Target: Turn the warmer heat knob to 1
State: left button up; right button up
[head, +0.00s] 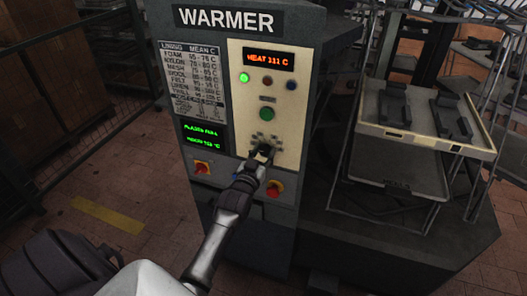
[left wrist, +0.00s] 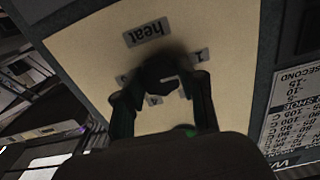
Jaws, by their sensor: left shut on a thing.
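The warmer (head: 255,90) is a dark cabinet with a cream control panel (head: 285,90). The heat knob (left wrist: 160,74) is dark and sits below the upside-down "heat" label (left wrist: 147,32) in the left wrist view. My left gripper (left wrist: 158,84) is shut on the knob, one finger on each side. Small grey number plates (left wrist: 201,56) surround the knob; most are partly hidden and hard to read. In the head view my left gripper (head: 263,152) covers most of the knob, so its pointing direction is unclear. My right gripper is not in view.
An orange display (head: 269,60) reads about "HEAT 111 C". A lit green lamp (head: 244,77) and a green button (head: 267,113) sit above the knob. Red switches (head: 202,168) (head: 274,188) are low on the front. A rack with a tray (head: 430,142) stands at right.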

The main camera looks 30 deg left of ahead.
pick_arm(q)
jog(key=shift+f+n, duration=0.15)
jog(key=shift+n, duration=0.25)
jog(key=o, duration=1.1)
jog(key=shift+o, duration=0.2)
jog(key=shift+s, duration=0.15)
jog(key=v, duration=1.2)
